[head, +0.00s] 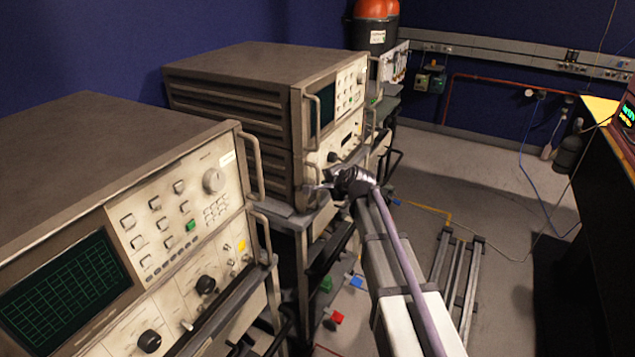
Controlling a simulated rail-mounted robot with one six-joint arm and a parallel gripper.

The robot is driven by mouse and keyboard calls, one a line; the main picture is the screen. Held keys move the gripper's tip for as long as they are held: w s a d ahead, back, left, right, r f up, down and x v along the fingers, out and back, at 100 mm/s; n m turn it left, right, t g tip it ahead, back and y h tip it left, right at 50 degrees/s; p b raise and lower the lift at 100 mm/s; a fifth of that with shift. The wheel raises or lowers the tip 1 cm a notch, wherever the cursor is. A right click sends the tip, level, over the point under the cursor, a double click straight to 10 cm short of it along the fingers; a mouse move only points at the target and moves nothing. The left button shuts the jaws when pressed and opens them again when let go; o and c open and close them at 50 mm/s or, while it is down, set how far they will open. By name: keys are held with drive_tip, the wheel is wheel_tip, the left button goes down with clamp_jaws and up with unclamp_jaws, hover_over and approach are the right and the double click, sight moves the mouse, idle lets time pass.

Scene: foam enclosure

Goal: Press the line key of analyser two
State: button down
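Two beige rack analysers with brown casings stand in a row: a near one (165,215) at the lower left and a farther one (335,130) at the centre. Their small white labels are too small to read, so I cannot tell which is analyser two. The near front has a dark grid screen, rows of square keys and a green key (190,226). The farther front also has a screen and small keys, partly behind a handle. My gripper (316,187) is in front of the farther analyser's lower panel. Its fingers are small and dark here; contact cannot be told.
Metal handles (250,165) stick out from both fronts. Red, green and blue blocks (336,318) show low beside the carts. Floor rails (455,270) run right of my arm.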

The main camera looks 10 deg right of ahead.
drive_tip(key=shift+w+a, duration=0.2)
drive_tip(key=shift+a, duration=0.1)
drive_tip(key=shift+w+a, duration=0.1)
idle(0.3)
drive_tip(key=shift+s+d, duration=0.35)
drive_tip(key=shift+d, duration=0.15)
drive_tip(key=shift+s+d, duration=0.1)
drive_tip(key=s+d, duration=0.1)
drive_tip(key=d, duration=0.1)
drive_tip(key=s+d, duration=0.2)
drive_tip(key=shift+s+d, duration=0.2)
drive_tip(key=shift+d, duration=0.15)
